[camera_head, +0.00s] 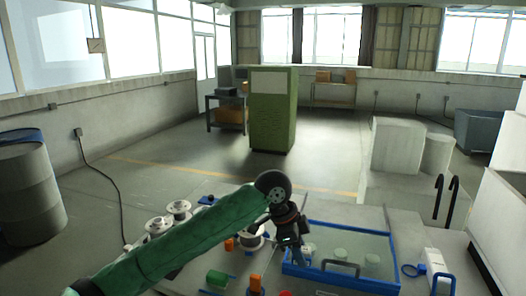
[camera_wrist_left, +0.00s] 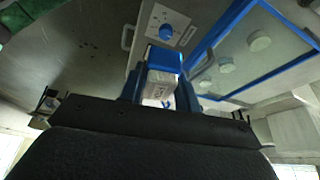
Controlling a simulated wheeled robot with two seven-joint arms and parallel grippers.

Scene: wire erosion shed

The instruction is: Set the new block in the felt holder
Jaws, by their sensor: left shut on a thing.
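My left gripper (camera_head: 290,246) is over the worktable, at the left edge of a blue-framed tray (camera_head: 390,288). In the left wrist view its two blue fingers (camera_wrist_left: 160,92) are shut on a pale grey block with a blue upper part (camera_wrist_left: 158,88). The block is too small and dark to make out in the head view. I cannot identify the felt holder with certainty. My right gripper is not in view.
The tray holds several pale round pieces (camera_head: 372,259) and also shows in the wrist view (camera_wrist_left: 205,42). Wire spools (camera_head: 179,208), a green cylinder (camera_head: 216,279) and an orange piece (camera_head: 255,283) crowd the table's left. A white device (camera_head: 437,264) stands right.

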